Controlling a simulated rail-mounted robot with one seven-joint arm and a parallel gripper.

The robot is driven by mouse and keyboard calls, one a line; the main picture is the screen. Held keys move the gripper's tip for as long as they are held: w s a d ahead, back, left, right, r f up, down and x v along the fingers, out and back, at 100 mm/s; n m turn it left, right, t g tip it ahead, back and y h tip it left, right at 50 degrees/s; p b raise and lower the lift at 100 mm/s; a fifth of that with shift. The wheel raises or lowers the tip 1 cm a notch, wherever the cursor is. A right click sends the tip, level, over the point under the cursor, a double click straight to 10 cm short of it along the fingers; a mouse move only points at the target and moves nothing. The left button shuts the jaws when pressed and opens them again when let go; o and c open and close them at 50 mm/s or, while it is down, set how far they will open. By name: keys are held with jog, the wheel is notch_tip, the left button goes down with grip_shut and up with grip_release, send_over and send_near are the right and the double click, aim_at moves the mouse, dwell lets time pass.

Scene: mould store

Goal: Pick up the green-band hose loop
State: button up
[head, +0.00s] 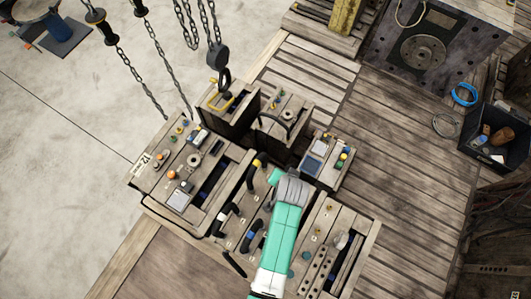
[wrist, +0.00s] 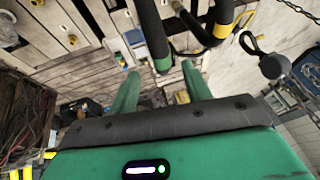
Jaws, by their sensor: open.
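The green-band hose loop shows in the wrist view as a thick black hose with a green band (wrist: 163,65) at its near end. My gripper (wrist: 160,71) is open, its two green fingers apart. In the picture the green band lies between the fingertips; I cannot tell its depth or whether it touches them. In the head view my teal arm reaches over the wooden block with the hoses, and I cannot make out the green band there.
A black hose with a yellow band (wrist: 222,30) is close to the right finger. In the head view a blue-banded hose (head: 250,241) lies left of my arm. Chains and a hook (head: 223,75) hang behind. A dark crate (head: 477,152) stands at right.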

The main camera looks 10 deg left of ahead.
jog(key=shift+b+x, duration=0.3)
jog(key=shift+x, duration=0.8)
jog(key=x, duration=0.3)
jog(key=b+x, duration=0.1)
jog(key=shift+s+a+f, duration=0.25)
jog(key=shift+a+f, duration=0.05)
jog(key=shift+f, duration=0.2)
jog(key=shift+w+f, duration=0.2)
jog(key=shift+f, duration=0.05)
grip_shut()
